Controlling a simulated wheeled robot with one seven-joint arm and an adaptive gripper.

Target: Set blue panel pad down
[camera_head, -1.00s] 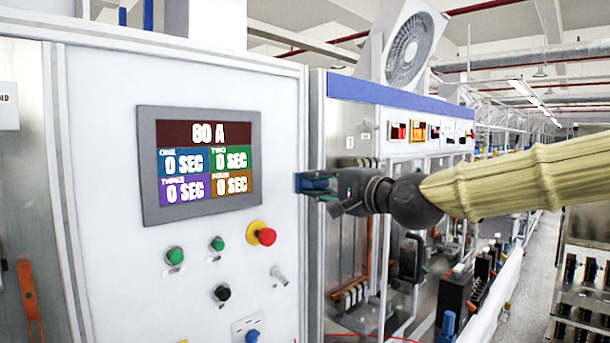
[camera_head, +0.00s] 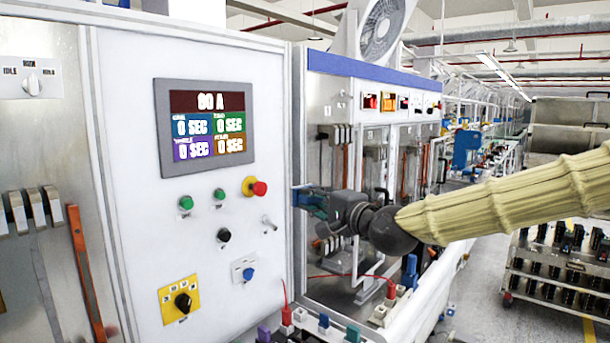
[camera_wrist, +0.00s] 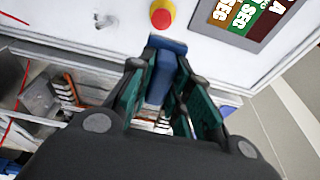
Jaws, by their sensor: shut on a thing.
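My gripper (camera_head: 312,201) is shut on a blue block, the blue panel pad (camera_wrist: 160,78), which sits between the two green-lined fingers in the wrist view. In the head view the pad is mostly hidden by the fingers, and only a small blue part (camera_head: 297,196) shows at the tips. My gripper is beside the right edge of the white control panel (camera_head: 140,130), at about the height of the red button. In the wrist view the pad's far end is near the panel face; I cannot tell whether it touches.
The panel carries a screen (camera_head: 206,128), a red emergency button (camera_head: 257,188), green buttons and a yellow selector plate (camera_head: 180,300). Below my gripper, coloured plugs and a red lead (camera_head: 286,300) stand along the bench. A rack (camera_head: 560,270) stands right, with open floor before it.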

